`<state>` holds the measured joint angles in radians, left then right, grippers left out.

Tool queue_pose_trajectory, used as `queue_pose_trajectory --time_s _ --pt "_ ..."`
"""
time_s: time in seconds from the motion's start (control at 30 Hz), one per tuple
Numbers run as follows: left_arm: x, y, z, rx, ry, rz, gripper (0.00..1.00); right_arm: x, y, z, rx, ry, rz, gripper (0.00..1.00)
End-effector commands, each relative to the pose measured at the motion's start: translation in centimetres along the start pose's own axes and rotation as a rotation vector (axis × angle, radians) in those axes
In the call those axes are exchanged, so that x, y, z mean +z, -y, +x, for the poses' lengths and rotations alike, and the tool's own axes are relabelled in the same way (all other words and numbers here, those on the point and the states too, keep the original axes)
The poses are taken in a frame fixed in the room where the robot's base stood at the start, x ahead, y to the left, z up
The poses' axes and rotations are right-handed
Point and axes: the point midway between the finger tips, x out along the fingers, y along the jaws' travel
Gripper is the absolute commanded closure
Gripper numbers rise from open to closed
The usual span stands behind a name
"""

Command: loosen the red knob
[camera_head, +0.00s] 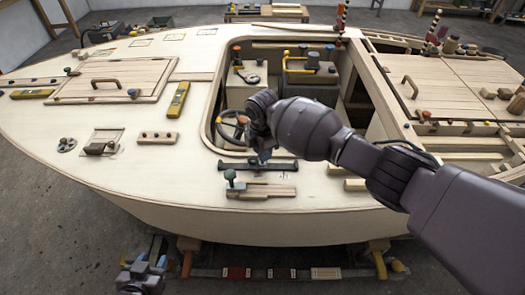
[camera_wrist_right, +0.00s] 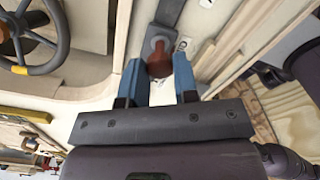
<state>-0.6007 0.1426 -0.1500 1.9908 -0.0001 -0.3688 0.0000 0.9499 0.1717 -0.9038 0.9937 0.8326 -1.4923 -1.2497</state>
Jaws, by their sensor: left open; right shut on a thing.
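The red knob (camera_wrist_right: 158,60) shows in the right wrist view at the end of a dark grey bar (camera_wrist_right: 168,12). My right gripper (camera_wrist_right: 157,78) has one blue finger on each side of it and is shut on it. In the head view my right gripper (camera_head: 264,158) points down at the dark bar (camera_head: 240,165) on the deck, and the knob is hidden there by the gripper. My left gripper (camera_head: 150,264) is open and empty, low in front of the hull at the bottom edge.
A steering wheel (camera_head: 231,130) stands in the cockpit opening just behind my right gripper. A green-topped knob (camera_head: 230,175) stands in front of the bar beside wooden strips (camera_head: 266,191). Yellow levels (camera_head: 178,99) lie on the left deck.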

Motion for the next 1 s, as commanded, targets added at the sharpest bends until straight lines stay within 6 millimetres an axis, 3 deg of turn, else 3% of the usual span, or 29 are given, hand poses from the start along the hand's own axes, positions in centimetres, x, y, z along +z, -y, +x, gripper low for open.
queue_pose_trajectory --time_s 0.6,1.0 --pt "2.5 -0.2 1.0 0.002 0.021 0.000 0.57 0.0 0.2 0.6 -0.006 -0.001 -0.568 0.96" --pt "3.6 -0.3 1.3 0.003 0.033 0.000 0.57 0.0 0.2 0.5 -0.006 -0.002 -0.797 0.96"
